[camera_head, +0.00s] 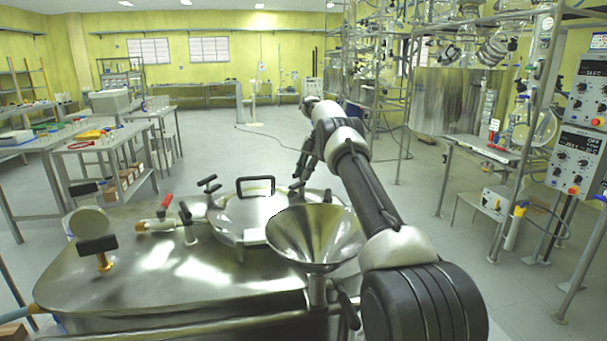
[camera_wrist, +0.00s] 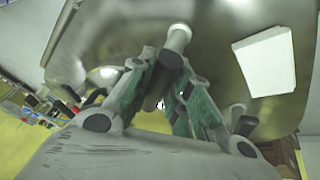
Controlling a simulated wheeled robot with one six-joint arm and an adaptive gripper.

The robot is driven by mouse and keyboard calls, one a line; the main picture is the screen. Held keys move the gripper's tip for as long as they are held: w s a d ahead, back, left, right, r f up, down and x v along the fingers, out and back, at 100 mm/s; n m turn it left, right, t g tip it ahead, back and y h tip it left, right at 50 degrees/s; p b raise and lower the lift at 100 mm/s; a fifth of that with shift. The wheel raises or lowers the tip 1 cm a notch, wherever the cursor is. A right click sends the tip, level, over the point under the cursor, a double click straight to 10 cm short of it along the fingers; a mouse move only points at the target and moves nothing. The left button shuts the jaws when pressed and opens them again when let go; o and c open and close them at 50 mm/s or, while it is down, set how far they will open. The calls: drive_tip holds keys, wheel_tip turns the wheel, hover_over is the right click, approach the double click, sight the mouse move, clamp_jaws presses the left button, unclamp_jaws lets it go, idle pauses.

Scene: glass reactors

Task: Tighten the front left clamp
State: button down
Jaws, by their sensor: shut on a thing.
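The steel vessel (camera_head: 170,285) has a round lid (camera_head: 232,212) with several black T-handled clamps around it. One clamp (camera_head: 187,215) stands at the lid's near left and another (camera_head: 208,184) at its far left. My gripper (camera_head: 300,182) reaches down at the lid's far right edge, onto a clamp handle there. In the wrist view my gripper (camera_wrist: 160,62) has its green-sided fingers closed together around the clamp handle (camera_wrist: 178,38), whose pale round end shows at the fingertips. The fingers hide the rest of that clamp. I cannot tell which clamp counts as front left.
A steel funnel (camera_head: 315,235) stands at the lid's near right, close beside my arm. A black lid handle (camera_head: 255,187) rises from the lid. A red-handled valve (camera_head: 165,205) and a round gauge (camera_head: 90,222) stand on the left. Open floor (camera_head: 225,150) lies beyond the vessel.

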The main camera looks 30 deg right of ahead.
drive_tip(key=shift+s+a+f, duration=0.1)
drive_tip(key=shift+a+f, duration=0.1)
drive_tip(key=shift+f, duration=0.05)
drive_tip(key=c, duration=1.3)
unclamp_jaws()
drive_tip(key=shift+r+m, duration=0.15)
drive_tip(key=shift+m, duration=0.15)
